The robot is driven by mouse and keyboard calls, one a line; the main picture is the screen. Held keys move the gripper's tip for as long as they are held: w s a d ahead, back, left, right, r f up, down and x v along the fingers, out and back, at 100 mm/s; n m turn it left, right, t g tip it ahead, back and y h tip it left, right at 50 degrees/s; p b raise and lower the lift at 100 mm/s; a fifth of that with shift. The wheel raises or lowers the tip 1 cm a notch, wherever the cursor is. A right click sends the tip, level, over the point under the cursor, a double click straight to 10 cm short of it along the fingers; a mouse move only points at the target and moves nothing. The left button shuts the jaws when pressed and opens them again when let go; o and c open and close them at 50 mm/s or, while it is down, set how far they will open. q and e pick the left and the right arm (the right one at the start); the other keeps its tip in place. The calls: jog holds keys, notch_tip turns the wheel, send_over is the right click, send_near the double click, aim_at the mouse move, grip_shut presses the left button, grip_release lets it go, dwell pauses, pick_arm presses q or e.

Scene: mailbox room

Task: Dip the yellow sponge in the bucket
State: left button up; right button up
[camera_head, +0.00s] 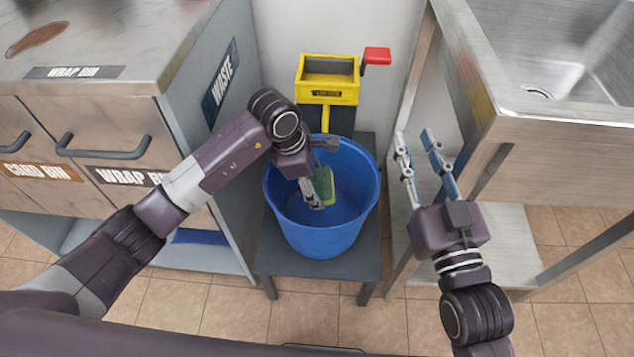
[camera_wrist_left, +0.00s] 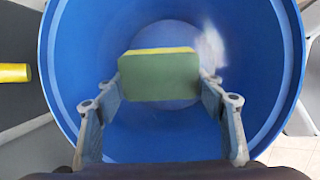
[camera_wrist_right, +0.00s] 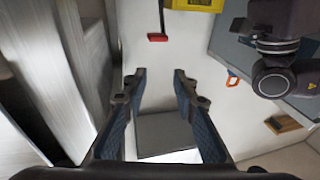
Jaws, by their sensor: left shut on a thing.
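The yellow sponge (camera_head: 324,184) has a green scouring side and is inside the blue bucket (camera_head: 322,240), below its rim. My left gripper (camera_head: 318,190) reaches down into the bucket and is shut on the sponge. In the left wrist view the sponge (camera_wrist_left: 160,75) sits between the two fingertips, green side facing the camera, with the blue bucket wall (camera_wrist_left: 75,60) around it. I cannot tell whether it touches the bucket floor. My right gripper (camera_head: 413,137) is open and empty, to the right of the bucket.
The bucket stands on a low dark stool (camera_head: 340,265). A yellow dispenser box (camera_head: 328,75) with a red handle (camera_head: 377,56) is behind it. A bin cabinet (camera_head: 90,140) is at left. A steel sink counter (camera_head: 570,130) is at right, near my right gripper.

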pick_arm(q)
jog(key=shift+f, duration=0.25)
notch_tip(320, 180, down, 2)
jog(key=shift+f+b, duration=0.1)
jog(key=shift+b, duration=0.85)
jog(key=shift+f, duration=0.15)
pick_arm(e)
jog(key=s+r+t+y, duration=0.2)
jog(key=s+r+t, duration=0.3)
jog(key=r, duration=0.6)
jog(key=shift+d+t, duration=0.45)
jog(key=shift+t, duration=0.15)
jog(key=shift+r, duration=0.1)
